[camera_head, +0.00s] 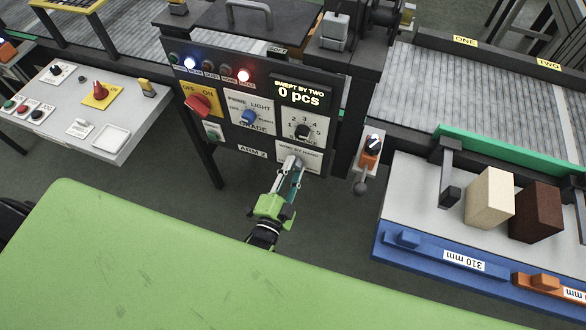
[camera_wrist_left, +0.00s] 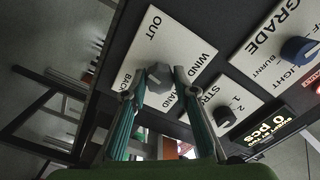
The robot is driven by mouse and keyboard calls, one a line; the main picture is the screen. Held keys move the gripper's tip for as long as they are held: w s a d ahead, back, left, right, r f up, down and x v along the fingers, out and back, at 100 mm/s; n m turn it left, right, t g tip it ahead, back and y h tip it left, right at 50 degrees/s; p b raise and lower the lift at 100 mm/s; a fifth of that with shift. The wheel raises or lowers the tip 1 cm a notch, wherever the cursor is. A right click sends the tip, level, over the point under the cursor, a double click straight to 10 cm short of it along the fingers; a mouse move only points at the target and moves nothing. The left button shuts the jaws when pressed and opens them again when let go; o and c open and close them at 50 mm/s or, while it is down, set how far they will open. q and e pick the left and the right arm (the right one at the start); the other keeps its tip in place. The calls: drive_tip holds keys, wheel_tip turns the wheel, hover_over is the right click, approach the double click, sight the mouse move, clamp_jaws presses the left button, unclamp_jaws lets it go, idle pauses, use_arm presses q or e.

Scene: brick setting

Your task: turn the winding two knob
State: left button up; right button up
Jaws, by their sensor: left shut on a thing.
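The winding two knob (camera_wrist_left: 158,74) is a grey knob on a white plate (camera_wrist_left: 160,32) lettered OUT, BACK and WIND BY HAND. In the head view the plate (camera_head: 311,155) is at the lower right of the dark panel marked ARM 2. My left gripper (camera_head: 291,170) reaches up to the knob from below. In the left wrist view its two fingers (camera_wrist_left: 160,84) stand on either side of the knob and are shut on it. The fingers and wrist partly hide the knob in the head view. My right gripper is in neither view.
The panel also carries a red switch (camera_head: 200,104), a blue grade knob (camera_head: 248,117), a black knob (camera_head: 303,131) and a display (camera_head: 299,94) reading 0 pcs. An orange lever unit (camera_head: 370,151) is right of the panel. A white control desk (camera_head: 140,137) stands left.

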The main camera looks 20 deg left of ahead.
use_arm(q)
drive_tip(key=o, duration=1.1)
drive_tip(key=s, duration=1.2)
drive_tip(key=shift+a, duration=0.15)
drive_tip(key=s+f+n+g, duration=0.1)
drive_tip(key=s+f+g, duration=0.25)
drive_tip(key=f, duration=0.45)
drive_tip(key=s+f+n+g+h, duration=0.1)
drive_tip(key=s+f+n+g, duration=0.2)
drive_tip(key=f, duration=0.5)
drive_tip(key=s+f+g, duration=0.3)
drive_tip(key=s+f, duration=0.1)
drive_tip(key=f, duration=0.4)
drive_tip(key=s+a+f+n+g, duration=0.2)
drive_tip(key=s+a+f+g, duration=0.1)
drive_tip(key=s, duration=0.7)
drive_tip(key=s+a+f+n+g+y, duration=0.1)
drive_tip(key=s+a+f+n+g, duration=0.2)
drive_tip(key=s+f, duration=0.5)
drive_tip(key=shift+s+a+f+g+y, duration=0.15)
drive_tip(key=shift+s+a+g+y, duration=0.15)
drive_tip(key=shift+s+a+g, duration=0.6)
